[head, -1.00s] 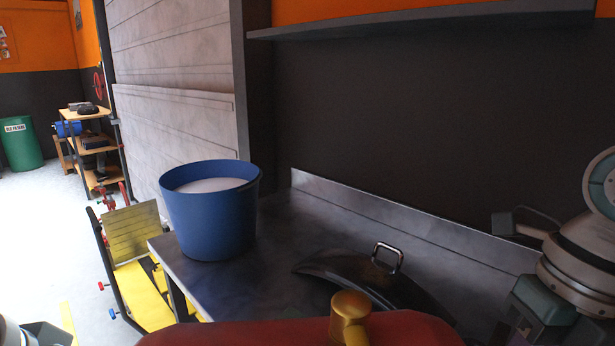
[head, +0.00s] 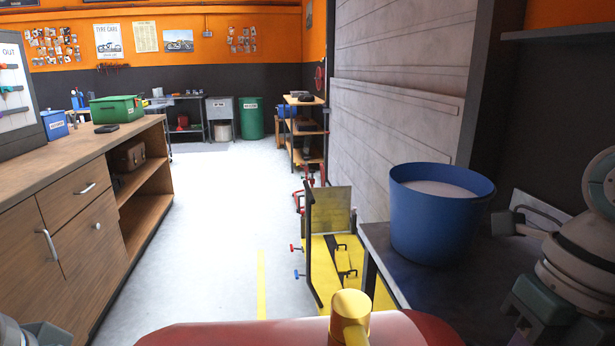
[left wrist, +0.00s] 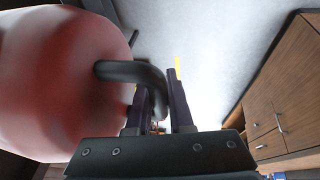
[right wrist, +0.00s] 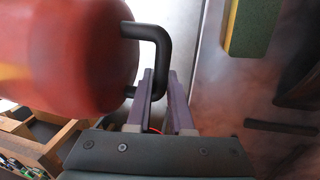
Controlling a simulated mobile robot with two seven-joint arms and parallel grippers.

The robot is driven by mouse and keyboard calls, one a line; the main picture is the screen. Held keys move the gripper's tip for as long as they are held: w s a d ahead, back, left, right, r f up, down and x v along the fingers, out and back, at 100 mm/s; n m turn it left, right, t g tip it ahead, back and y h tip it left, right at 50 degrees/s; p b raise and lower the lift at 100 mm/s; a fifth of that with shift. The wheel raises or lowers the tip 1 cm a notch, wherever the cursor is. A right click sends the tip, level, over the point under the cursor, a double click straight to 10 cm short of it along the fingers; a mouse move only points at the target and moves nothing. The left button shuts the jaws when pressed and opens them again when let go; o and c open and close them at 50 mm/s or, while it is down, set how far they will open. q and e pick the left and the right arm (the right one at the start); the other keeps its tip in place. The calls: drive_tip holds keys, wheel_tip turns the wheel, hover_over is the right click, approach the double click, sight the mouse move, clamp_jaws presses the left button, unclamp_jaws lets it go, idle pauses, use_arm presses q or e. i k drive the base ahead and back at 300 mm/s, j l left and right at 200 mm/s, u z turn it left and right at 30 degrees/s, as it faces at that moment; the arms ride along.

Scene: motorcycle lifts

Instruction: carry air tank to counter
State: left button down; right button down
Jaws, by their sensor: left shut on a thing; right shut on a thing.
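The red air tank (head: 250,335) with a brass valve (head: 350,316) shows at the bottom of the head view, close in front of me. Its red body (left wrist: 60,85) fills the left of the left wrist view, where my left gripper (left wrist: 157,90) is shut on a black end handle (left wrist: 120,70). In the right wrist view, my right gripper (right wrist: 159,88) is shut on the other black handle (right wrist: 160,42). The tank is held level, its lower side hidden in the head view. The wooden counter (head: 75,155) stands at the left, apart from the tank.
A green box (head: 117,108) and a blue box (head: 54,124) stand on the counter. A grey bench with a blue bucket (head: 432,225) is close at the right. A yellow lift (head: 335,260) stands beside the bench. The floor (head: 220,210) between is clear.

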sight(24, 169)
drive_tip(key=u, duration=1.2)
drive_tip(key=i+l, duration=0.2)
drive_tip(key=i, duration=0.2)
drive_tip(key=i+l+u, duration=0.15)
drive_tip(key=i, duration=0.3)
drive_tip(key=i+l, duration=0.2)
drive_tip(key=i, duration=0.3)
drive_tip(key=i+l, duration=0.2)
drive_tip(key=i, duration=2.1)
drive_tip(key=i+l, duration=0.1)
drive_tip(key=i, duration=1.65)
drive_tip(key=i+j+u, duration=0.1)
drive_tip(key=u, duration=1.65)
